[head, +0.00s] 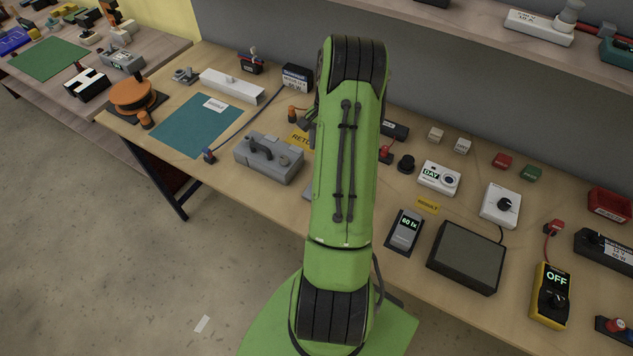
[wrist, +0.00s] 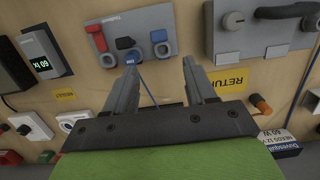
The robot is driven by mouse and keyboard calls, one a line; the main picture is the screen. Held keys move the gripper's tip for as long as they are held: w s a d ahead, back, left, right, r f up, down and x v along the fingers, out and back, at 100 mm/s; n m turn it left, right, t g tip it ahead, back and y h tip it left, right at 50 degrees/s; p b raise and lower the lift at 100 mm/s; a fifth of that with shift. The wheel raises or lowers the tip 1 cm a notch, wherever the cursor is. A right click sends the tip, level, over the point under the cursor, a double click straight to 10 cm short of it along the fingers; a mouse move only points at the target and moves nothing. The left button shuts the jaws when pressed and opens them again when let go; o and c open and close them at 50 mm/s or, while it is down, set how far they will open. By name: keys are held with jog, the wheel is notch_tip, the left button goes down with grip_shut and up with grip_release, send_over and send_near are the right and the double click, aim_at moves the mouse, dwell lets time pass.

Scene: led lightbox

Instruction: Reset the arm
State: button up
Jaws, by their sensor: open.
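My green arm (head: 342,170) reaches out over the wooden workbench and covers the middle of the head view. In the wrist view my gripper (wrist: 159,72) has its two grey fingers apart, with nothing held between them. Beyond the fingertips lies a grey panel (wrist: 108,38) with a red part, a blue knob and a blue-ended lever. In the head view the arm hides most of the gripper and what lies under it.
A grey box with a handle (head: 269,158) stands left of the arm, near a teal mat (head: 197,124). To the right are a lux meter (head: 404,231), a dark flat panel (head: 466,257) and a yellow multimeter (head: 551,295). A shelf (head: 480,45) overhangs the back.

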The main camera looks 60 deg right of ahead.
jog(key=shift+f, duration=0.15)
jog(key=w+a+r+n+t+h+b, duration=0.15)
jog(key=a+r+n, duration=0.25)
jog(key=a+r, duration=0.45)
jog(key=w+a+r+n+h+b, duration=0.1)
jog(key=w+a+r+n+b, duration=0.4)
jog(key=a, duration=0.6)
jog(key=s+a+r+n+t, duration=0.2)
jog(key=s+a+n, duration=0.6)
jog(key=s+a, duration=0.8)
jog(key=shift+a+t+y+b, duration=0.15)
jog(key=shift+t+y+b, duration=0.25)
jog(key=shift+t, duration=0.75)
jog(key=shift+w, duration=0.1)
